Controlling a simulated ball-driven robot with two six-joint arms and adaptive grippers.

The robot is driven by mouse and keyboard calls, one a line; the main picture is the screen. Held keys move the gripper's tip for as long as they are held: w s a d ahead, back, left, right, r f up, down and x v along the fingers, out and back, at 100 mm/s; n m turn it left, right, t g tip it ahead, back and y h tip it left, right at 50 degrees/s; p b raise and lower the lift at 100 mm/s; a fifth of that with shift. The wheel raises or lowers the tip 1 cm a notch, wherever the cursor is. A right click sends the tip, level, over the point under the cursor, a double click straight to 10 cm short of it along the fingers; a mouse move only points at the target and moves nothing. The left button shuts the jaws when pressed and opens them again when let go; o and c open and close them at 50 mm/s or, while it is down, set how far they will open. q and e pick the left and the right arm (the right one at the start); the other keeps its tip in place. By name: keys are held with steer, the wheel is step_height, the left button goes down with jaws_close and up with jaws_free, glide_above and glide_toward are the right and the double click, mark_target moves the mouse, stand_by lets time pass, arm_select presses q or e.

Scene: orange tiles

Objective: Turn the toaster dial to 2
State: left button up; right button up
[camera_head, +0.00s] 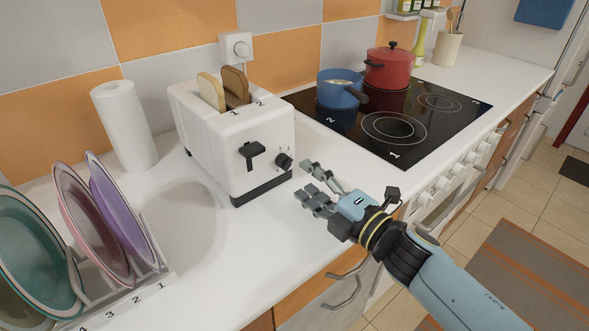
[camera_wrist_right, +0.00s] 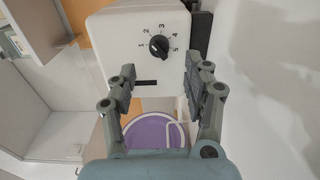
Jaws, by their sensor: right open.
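The white toaster (camera_head: 210,135) stands on the counter with two bread slices in its top slots. Its black dial (camera_head: 283,160) is on the front face, right of the black lever (camera_head: 252,153). In the right wrist view the dial (camera_wrist_right: 159,46) is ringed by the numbers 1 to 5; I cannot tell for sure which number its mark points to. My right gripper (camera_head: 308,180) is open and empty, a short way in front of the dial and apart from it. In the wrist view its fingers (camera_wrist_right: 160,75) stand on both sides below the dial. My left gripper is not in view.
A plate rack (camera_head: 150,281) with several plates stands at the front left, near a paper roll (camera_head: 124,125). Right of the toaster is a black hob (camera_head: 425,128) with a blue pot (camera_head: 340,96) and a red pot (camera_head: 389,77). The counter before the toaster is clear.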

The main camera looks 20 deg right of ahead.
steer(key=v, duration=0.6)
steer(key=shift+w, duration=0.1)
